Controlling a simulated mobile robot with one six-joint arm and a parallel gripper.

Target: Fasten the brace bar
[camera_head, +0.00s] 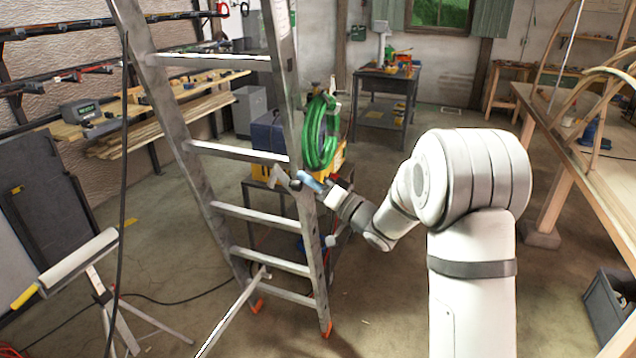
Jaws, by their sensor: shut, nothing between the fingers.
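An aluminium ladder (262,210) stands left of centre with orange feet on the floor. A thin pale bar (232,312), which looks like the brace bar, slants from near the ladder's lower rungs down to the bottom edge of the view. Its upper end is by the bottom rungs; its lower end is out of view, and I cannot tell whether either end is fastened. My gripper (292,182) is shut and empty, small in the view, at the ladder's right rail around mid height. It is well above the bar and apart from it.
A roller stand (75,262) is at lower left, with a black cable (123,190) hanging beside it. A cart with a green hose coil (320,132) stands behind the ladder. A wooden bench (590,150) is at right, a grey crate (608,305) below it. The centre floor is clear.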

